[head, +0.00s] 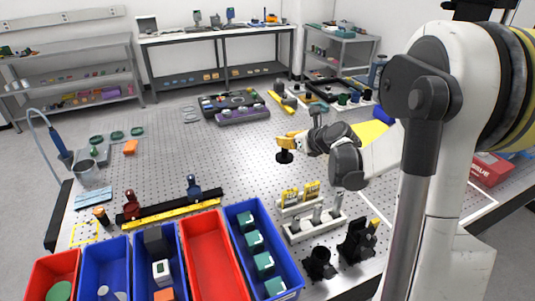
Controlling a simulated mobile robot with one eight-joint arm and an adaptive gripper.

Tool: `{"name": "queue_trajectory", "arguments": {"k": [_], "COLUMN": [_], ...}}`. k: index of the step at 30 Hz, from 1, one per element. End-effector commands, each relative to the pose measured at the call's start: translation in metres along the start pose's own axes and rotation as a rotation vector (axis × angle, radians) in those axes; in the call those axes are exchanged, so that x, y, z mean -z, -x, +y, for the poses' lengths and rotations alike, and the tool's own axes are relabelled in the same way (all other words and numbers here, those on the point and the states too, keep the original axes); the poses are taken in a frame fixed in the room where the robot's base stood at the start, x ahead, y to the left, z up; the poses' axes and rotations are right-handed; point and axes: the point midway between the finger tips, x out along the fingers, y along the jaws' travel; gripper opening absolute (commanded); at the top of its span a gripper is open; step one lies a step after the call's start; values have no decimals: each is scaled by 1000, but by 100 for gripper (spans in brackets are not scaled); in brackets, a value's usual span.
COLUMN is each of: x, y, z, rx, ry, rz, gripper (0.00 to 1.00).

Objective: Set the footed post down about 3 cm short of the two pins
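My gripper (291,140), with orange-yellow fingers, is in the middle of the head view, over the perforated table (215,170). It appears shut around the upper part of a dark footed post (284,156), whose wide round foot points down. The post looks upright. I cannot tell whether its foot touches the table or hangs just above it. I cannot make out the two pins at this size. My arm reaches in from the right and may cover part of the table behind it.
A white rack (314,224) stands in front of my gripper. The purple block (243,115) lies behind.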

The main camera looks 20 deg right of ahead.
Motion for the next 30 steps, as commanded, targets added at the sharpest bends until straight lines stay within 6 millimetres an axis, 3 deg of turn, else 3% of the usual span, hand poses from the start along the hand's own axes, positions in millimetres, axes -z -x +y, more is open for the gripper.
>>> {"name": "queue_trajectory", "arguments": {"k": [4,12,15,22,30], "x": [3,7,8,11,43], "y": [-26,-103,-122,-137,-154], "z": [-3,-1,-1,-1,-1], "rx": [8,7,7,9,8], "ry": [-3,-4,-3,-5,-5], "rz": [-2,-3,-2,-3,-2], "gripper": [0,0,0,0,0]}}
